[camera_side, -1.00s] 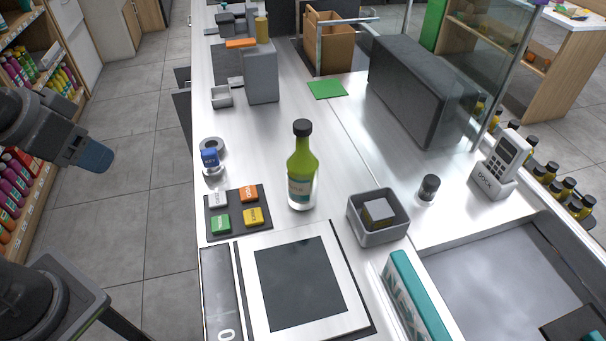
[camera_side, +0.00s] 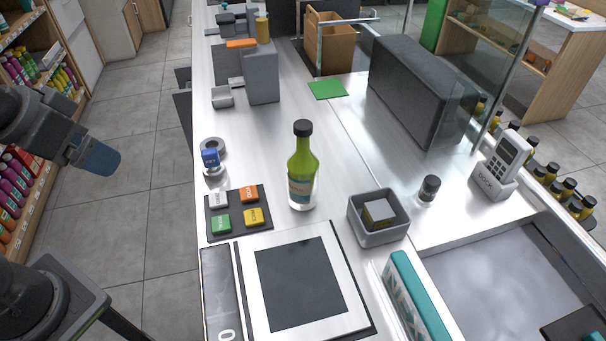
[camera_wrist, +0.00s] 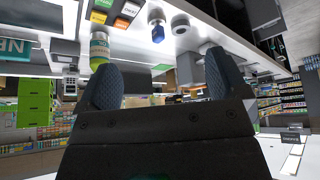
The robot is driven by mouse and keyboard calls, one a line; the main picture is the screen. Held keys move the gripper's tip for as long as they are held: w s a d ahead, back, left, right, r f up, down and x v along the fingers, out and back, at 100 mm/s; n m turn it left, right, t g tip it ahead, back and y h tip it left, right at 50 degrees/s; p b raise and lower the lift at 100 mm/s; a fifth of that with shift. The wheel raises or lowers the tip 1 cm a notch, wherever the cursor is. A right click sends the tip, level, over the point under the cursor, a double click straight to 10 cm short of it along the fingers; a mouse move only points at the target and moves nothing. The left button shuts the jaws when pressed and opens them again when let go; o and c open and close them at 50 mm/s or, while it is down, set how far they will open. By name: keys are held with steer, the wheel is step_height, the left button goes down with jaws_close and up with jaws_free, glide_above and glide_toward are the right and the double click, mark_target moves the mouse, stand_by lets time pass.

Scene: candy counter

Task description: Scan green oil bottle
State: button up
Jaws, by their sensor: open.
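The green oil bottle (camera_side: 302,170), with a black cap and pale label, stands upright on the counter in the middle of the side view. It also shows at the upper left of the wrist view (camera_wrist: 99,48), beyond the left finger. My gripper (camera_side: 98,158) hangs off the counter's left edge over the floor, well away from the bottle. Its two blue fingers (camera_wrist: 163,80) are apart with nothing between them. A white handheld device with keys (camera_side: 508,150) stands in a dock (camera_side: 490,182) at the right. A flat dark glass panel in a pale frame (camera_side: 293,284) lies in front of the bottle.
Beside the bottle are a mat of coloured buttons (camera_side: 237,211), a blue stamp-like item (camera_side: 210,160), a grey box (camera_side: 378,218) and a dark-capped small jar (camera_side: 428,189). A teal box (camera_side: 413,300) lies near the front.

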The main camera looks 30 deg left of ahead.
step_height(320, 180, up, 5)
steer(key=m+t+y, duration=0.7)
steer(key=m+y, duration=0.6)
steer(key=m, duration=1.4)
glide_above(303, 170)
steer(key=v, duration=0.5)
steer(key=f, duration=1.8)
steer(key=shift+w+d+f, duration=0.1)
steer(key=shift+w+d, duration=0.1)
steer(key=shift+w, duration=0.05)
steer(key=shift+w+a+f, duration=0.1)
steer(key=shift+f, duration=0.25)
steer(key=shift+w+a+f, duration=0.1)
steer(key=shift+w+a, duration=0.1)
steer(key=shift+a, duration=0.05)
steer(key=x, duration=0.6)
steer(key=shift+w+a, duration=0.15)
steer(key=shift+w, duration=0.1)
steer(key=shift+c, duration=0.4)
steer(key=c, duration=1.2)
